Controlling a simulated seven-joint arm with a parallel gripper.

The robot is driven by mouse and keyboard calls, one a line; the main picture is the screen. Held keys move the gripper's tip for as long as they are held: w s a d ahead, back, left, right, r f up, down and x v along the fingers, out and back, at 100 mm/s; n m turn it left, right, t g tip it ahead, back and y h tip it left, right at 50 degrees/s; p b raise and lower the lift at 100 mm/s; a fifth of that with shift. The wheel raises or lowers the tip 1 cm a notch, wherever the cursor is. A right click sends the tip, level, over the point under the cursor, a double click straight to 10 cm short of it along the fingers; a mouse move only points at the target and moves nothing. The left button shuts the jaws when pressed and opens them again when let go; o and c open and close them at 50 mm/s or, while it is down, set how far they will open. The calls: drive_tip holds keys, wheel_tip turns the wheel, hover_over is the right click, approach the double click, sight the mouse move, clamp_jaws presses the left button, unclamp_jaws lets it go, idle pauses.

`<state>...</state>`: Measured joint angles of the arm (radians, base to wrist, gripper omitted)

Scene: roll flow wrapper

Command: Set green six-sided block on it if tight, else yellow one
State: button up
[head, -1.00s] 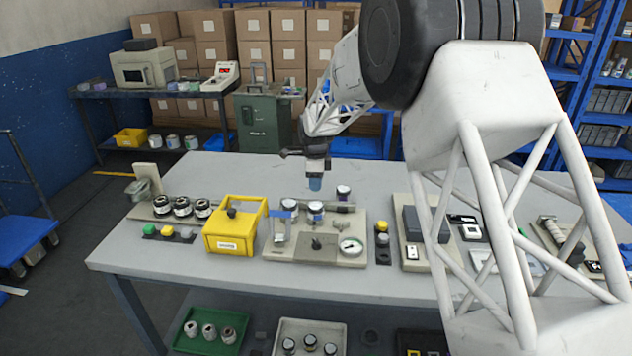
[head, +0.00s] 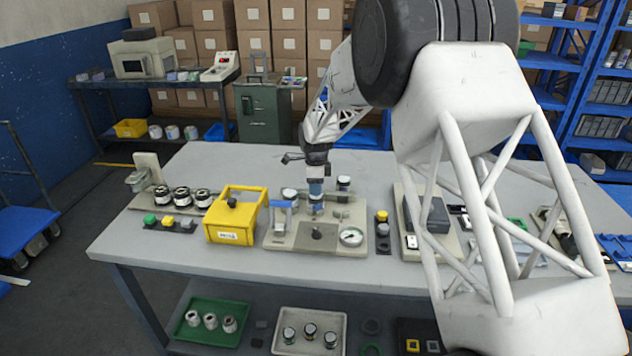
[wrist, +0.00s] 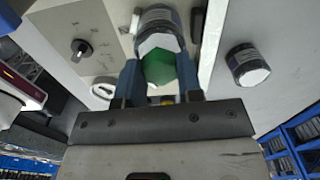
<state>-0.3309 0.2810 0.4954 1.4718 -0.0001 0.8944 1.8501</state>
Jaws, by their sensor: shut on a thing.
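My gripper (head: 316,188) is over the middle roll (head: 317,208) on the beige fixture plate (head: 290,241). In the wrist view its two blue fingers (wrist: 160,82) are shut on a green six-sided block (wrist: 172,70), one part of which looks pale. The silver-wrapped roll (wrist: 158,18) shows right behind the block. I cannot tell whether they touch or whether the roll's wrap is tight. A yellow block (head: 381,216) sits on a small dark strip right of the plate.
The plate also holds two other rolls (head: 344,184), a dial gauge (head: 351,237) and a black knob. A yellow box (head: 230,233) stands left of it. A left strip has green (head: 150,219), yellow and grey pieces. Several dark-and-white rolls (head: 182,197) stand behind that strip.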

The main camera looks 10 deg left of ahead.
drive_tip(key=shift+f, duration=0.4)
drive_tip(key=o, duration=1)
drive_tip(key=shift+c, duration=0.2)
drive_tip(key=shift+r, duration=0.1)
drive_tip(key=shift+r, duration=3.8)
drive_tip(key=shift+d+r, duration=0.1)
